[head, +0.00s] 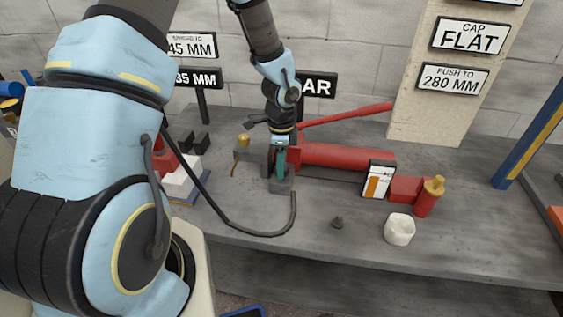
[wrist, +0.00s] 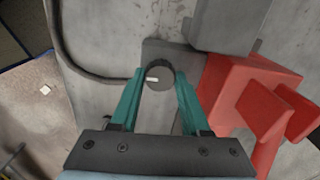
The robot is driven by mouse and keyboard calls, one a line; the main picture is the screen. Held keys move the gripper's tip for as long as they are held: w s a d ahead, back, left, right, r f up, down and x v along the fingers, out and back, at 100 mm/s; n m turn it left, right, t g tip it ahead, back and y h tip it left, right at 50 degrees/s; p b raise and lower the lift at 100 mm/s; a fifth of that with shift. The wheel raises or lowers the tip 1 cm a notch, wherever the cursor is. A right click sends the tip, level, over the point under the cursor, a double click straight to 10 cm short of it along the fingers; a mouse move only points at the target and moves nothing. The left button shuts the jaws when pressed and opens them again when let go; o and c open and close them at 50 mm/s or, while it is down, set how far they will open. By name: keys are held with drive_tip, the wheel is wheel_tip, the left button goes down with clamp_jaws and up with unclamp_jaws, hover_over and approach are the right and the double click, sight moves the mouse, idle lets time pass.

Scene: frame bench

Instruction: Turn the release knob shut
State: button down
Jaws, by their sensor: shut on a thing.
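The release knob (wrist: 158,80) is a small dark round knob with a white mark on its top, seen from above in the wrist view. It sits on a grey block (head: 281,186) at the near left end of the red hand pump (head: 345,156). My gripper (wrist: 160,76) has its two teal fingers on either side of the knob, shut on it. In the head view my gripper (head: 281,174) points straight down at the block, and the fingers hide the knob there. I cannot tell how far the knob is turned.
The pump's red lever (head: 350,115) slants up to the right behind my gripper. A black hose (head: 236,227) loops across the bench in front. A gauge panel (head: 378,180), a red cylinder (head: 424,203) and a white cup (head: 399,230) stand to the right.

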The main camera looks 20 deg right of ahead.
drive_tip(key=shift+m, duration=0.4)
drive_tip(key=shift+c, duration=1.9)
unclamp_jaws()
drive_tip(key=shift+r, duration=0.1)
wheel_tip(320, 180, up, 11)
drive_tip(key=shift+f, duration=0.2)
